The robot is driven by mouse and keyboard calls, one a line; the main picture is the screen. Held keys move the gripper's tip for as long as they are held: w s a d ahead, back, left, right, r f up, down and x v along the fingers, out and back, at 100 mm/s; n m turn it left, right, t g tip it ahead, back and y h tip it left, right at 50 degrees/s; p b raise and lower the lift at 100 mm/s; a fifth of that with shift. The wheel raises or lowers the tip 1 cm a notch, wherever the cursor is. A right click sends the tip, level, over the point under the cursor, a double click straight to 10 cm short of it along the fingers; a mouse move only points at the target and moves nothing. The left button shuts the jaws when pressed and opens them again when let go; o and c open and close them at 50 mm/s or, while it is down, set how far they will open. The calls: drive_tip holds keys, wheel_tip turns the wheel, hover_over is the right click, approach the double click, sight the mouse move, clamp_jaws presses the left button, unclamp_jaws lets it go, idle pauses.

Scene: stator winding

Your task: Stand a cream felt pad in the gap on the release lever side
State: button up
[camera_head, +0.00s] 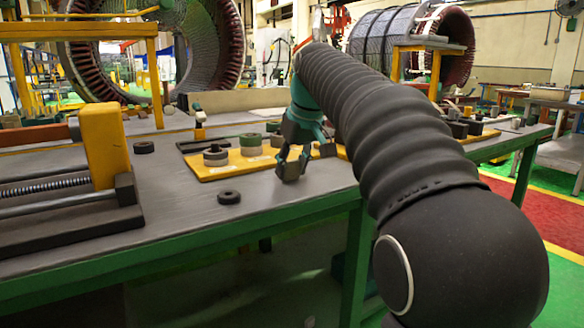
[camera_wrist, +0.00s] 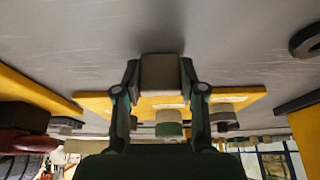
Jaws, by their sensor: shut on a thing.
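My gripper (camera_head: 292,165) is low over the grey bench, just in front of the yellow board (camera_head: 205,175). In the wrist view my gripper (camera_wrist: 161,82) has its two dark fingers closed on a small squarish grey-beige block, which looks like the felt pad (camera_wrist: 161,72) in shade. The pad is held upright between the fingertips; whether it touches the bench is unclear. In the head view I cannot clearly tell the pad from the fingers. I cannot make out which gap is on the release lever side.
Round stacked pucks (camera_head: 215,156) stand on the yellow board. A black ring (camera_head: 229,197) lies on the bench in front. A clamp with a yellow block (camera_head: 105,145) and spring is at the left. A large stator (camera_head: 225,45) stands behind. Bench between clamp and board is mostly clear.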

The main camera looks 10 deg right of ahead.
drive_tip(key=shift+f, duration=0.15)
drive_tip(key=o, duration=0.7)
drive_tip(key=shift+o, duration=0.2)
drive_tip(key=p+v, duration=0.3)
drive_tip(key=v, duration=0.9)
drive_tip(key=s+a+f+m+t+h, duration=0.1)
drive_tip(key=s+f+m, duration=0.2)
drive_tip(key=s+f, duration=2.2)
wheel_tip(320, 180, down, 5)
drive_tip(key=shift+s+a+r+m, duration=0.2)
drive_tip(key=shift+s+m, duration=0.1)
drive_tip(key=shift+s, duration=0.1)
